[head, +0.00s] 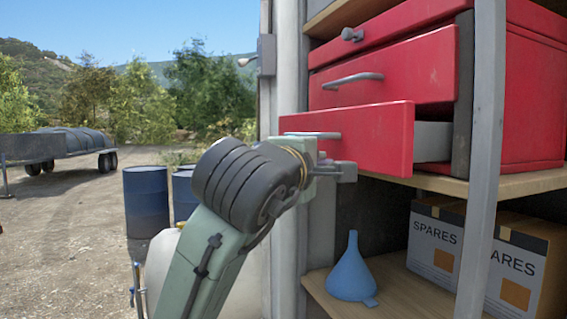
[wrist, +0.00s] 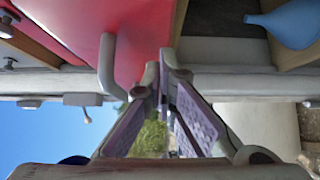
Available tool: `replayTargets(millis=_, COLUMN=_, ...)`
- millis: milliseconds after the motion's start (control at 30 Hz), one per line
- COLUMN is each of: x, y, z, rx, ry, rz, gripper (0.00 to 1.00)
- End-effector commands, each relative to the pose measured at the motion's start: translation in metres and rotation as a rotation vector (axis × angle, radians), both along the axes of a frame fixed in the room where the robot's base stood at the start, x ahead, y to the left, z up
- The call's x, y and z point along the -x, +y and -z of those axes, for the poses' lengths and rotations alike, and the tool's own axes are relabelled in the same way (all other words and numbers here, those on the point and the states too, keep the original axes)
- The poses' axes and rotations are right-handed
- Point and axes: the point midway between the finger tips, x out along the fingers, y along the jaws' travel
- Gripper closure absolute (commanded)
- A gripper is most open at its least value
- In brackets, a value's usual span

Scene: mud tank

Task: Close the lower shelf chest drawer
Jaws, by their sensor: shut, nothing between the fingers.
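The red chest (head: 530,90) stands on a wooden shelf at the right of the head view. Its lower drawer (head: 375,143) is pulled out, with the grey side wall showing behind its red front. The lower drawer's grey handle (head: 318,135) is partly hidden by my arm. My gripper (head: 343,171) is shut and empty, close to the lower edge of that drawer front. In the wrist view, my gripper's fingertips (wrist: 166,72) are close to a red drawer front (wrist: 140,35), beside a grey handle (wrist: 107,65). Contact cannot be told.
The middle drawer (head: 390,75) is above the lower one. A grey shelf post (head: 483,170) stands in front of the chest. Below are a blue funnel (head: 352,272) and spares boxes (head: 435,240). Blue barrels (head: 146,200) stand left on open ground.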

Motion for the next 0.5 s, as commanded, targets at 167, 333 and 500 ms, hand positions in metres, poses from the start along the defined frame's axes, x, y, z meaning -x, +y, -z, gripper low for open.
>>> replayTargets(millis=167, x=-0.011, y=-0.041, z=0.001, rx=0.001, ry=0.003, rz=0.007, gripper=1.0)
replayTargets(millis=333, x=-0.02, y=-0.067, z=0.0, rx=0.001, ry=0.002, rz=0.006, gripper=1.0)
replayTargets(millis=500, x=-0.026, y=-0.082, z=0.0, rx=0.0, ry=0.001, rz=0.002, gripper=1.0)
